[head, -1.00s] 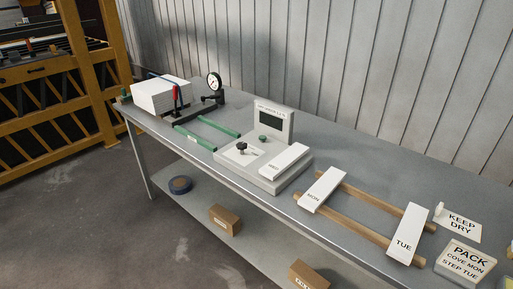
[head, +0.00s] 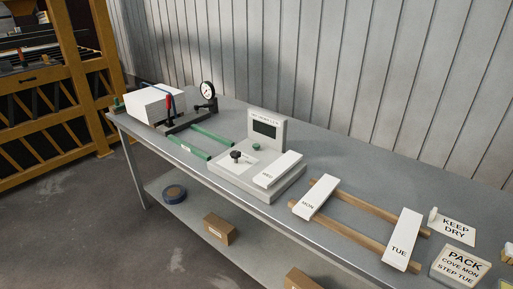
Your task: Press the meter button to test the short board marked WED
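The meter (head: 268,127) stands on the workbench, with a grey base and an upright panel whose dark screen looks blank. Neither of my grippers is in view.
Boards marked MON (head: 312,197) and TUE (head: 403,240) lie across wooden rails. Green rails (head: 205,136), a white stack (head: 153,103) and a dial gauge (head: 208,90) are to the left. KEEP DRY (head: 455,227) and PACK (head: 462,262) signs are at right.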

